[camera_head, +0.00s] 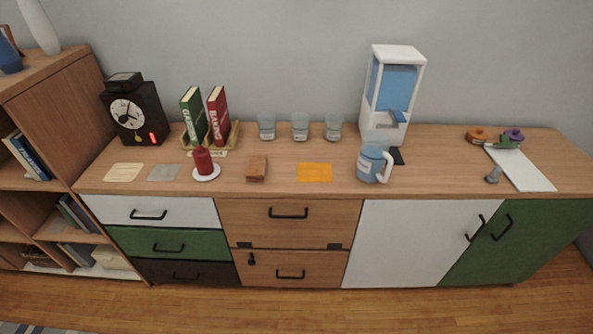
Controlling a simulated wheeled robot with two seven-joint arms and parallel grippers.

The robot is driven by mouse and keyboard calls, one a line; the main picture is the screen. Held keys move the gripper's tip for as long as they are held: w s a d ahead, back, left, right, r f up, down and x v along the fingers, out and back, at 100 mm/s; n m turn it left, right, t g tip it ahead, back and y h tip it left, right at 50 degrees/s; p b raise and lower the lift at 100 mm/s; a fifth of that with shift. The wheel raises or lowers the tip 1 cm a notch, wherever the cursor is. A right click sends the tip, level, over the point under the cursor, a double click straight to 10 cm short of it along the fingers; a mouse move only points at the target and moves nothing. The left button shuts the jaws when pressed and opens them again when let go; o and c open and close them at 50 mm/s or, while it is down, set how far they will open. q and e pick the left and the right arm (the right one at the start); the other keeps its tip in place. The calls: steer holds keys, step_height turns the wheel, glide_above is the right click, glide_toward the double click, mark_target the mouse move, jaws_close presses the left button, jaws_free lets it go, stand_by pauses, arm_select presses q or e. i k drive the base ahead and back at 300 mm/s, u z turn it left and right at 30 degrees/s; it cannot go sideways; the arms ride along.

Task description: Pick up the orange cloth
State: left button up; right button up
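The orange cloth (314,172) lies flat on the wooden top of the long cabinet, near its front edge and about the middle. It is a small, roughly rectangular piece with nothing on it. Neither of my grippers shows in the head view.
Three glasses (300,127) stand behind the cloth. A water dispenser (391,95) stands at back right. Left are a red candle on a white saucer (207,176), books, a dark clock (133,110), and beige and grey cloths (163,173).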

mark_target(257, 169)
steer(key=k, duration=0.5)
steer(key=z, duration=0.7)
steer(key=i, duration=0.8)
steer(key=u, duration=0.05)
